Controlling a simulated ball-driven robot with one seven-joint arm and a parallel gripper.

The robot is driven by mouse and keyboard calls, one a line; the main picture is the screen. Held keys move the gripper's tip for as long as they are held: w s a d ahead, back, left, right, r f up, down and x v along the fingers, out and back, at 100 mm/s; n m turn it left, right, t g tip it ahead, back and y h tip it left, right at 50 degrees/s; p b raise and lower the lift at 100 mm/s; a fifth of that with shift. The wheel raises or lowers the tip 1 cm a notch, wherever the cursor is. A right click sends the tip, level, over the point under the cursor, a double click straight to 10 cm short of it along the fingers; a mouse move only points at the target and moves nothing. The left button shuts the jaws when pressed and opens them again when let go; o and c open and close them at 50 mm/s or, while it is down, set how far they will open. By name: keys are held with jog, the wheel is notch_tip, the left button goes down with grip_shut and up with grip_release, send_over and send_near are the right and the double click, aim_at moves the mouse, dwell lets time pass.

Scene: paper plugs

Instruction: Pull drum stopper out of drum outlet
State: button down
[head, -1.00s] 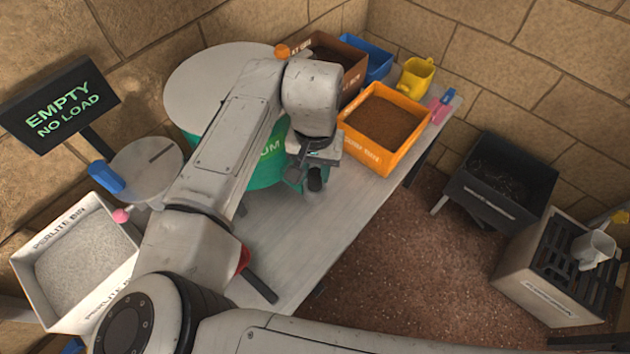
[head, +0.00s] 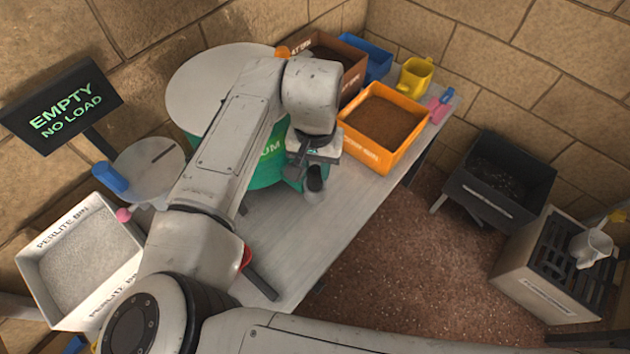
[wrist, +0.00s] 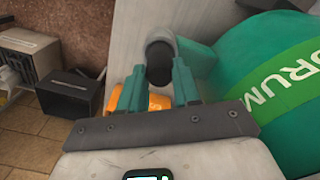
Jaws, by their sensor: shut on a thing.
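The green drum (head: 268,172) with a light round lid stands on the table, partly hidden by my arm. Its green outlet (wrist: 192,52) sticks out of the drum's side in the wrist view. The drum stopper (wrist: 158,62) is a dark, round, cylindrical plug at the outlet's end; it also shows in the head view (head: 315,183). My gripper (wrist: 159,66) is shut on the stopper, one green finger on each side. It also shows in the head view (head: 314,166), beside the drum. I cannot tell how deep the stopper sits in the outlet.
The grey table (head: 340,215) is clear in front of the gripper. An orange bin (head: 400,148) of brown material stands close to the right, with a brown bin (head: 352,75) behind it. A black bin (head: 490,200) and a slotted pale box (head: 530,280) stand on the floor.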

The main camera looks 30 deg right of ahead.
jog(key=shift+r+p, duration=2.4)
jog(key=shift+r, duration=0.1)
jog(key=shift+r+p, duration=1.4)
jog(key=shift+p, duration=0.1)
